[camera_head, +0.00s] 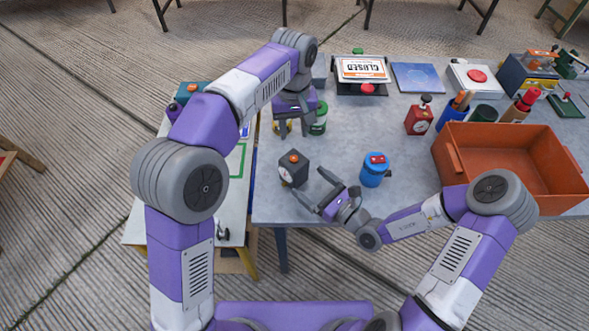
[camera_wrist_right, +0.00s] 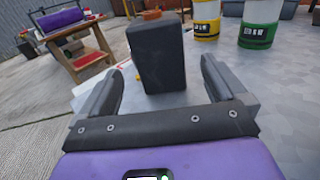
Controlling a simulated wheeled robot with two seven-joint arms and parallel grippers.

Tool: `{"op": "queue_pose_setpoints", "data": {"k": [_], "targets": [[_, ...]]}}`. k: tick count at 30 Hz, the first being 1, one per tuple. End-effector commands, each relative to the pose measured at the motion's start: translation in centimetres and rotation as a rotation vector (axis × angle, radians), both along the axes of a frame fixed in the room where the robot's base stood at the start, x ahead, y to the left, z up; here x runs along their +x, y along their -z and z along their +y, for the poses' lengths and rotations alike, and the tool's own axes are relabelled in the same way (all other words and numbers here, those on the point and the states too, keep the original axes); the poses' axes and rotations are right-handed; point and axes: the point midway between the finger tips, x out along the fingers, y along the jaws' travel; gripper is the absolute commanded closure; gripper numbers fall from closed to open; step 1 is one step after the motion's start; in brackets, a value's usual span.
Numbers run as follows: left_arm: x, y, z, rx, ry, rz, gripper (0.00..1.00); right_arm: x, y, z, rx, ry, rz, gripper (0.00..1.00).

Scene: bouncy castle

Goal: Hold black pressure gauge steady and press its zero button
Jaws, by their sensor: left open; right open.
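The black pressure gauge (camera_head: 293,172) stands upright near the table's front left, its pale dial facing left and an orange button (camera_head: 293,156) on top. In the right wrist view, the gauge's dark plain side (camera_wrist_right: 157,58) is ahead, between the directions of the two fingers. My right gripper (camera_head: 315,191) is open, low over the table to the right of the gauge, with its fingers pointing towards it. My left gripper (camera_head: 295,127) is open and points down, farther back than the gauge, partly in front of the yellow and green cans.
The green can (camera_head: 320,119) and yellow can stand behind the gauge; both also show in the right wrist view. A blue canister (camera_head: 374,172) stands right of my right gripper. A red gauge-like block (camera_head: 418,121) and an orange bin (camera_head: 500,143) lie farther right. The table's middle is bare.

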Motion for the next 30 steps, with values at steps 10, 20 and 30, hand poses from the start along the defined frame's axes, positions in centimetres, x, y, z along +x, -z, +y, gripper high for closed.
{"op": "queue_pose_setpoints", "data": {"k": [10,20,30], "targets": [[0.0,0.0,0.0,0.0,0.0,0.0,0.57,3.9,0.5,4.0,0.001,-0.003,-0.001,0.02],[0.0,0.0,0.0,0.0,0.0,0.0,0.57,5.3,0.5,5.3,-0.001,-0.002,-0.001,0.02],[0.0,0.0,0.0,0.0,0.0,0.0,0.57,5.3,0.4,5.3,-0.001,-0.002,-0.001,0.24]]}}
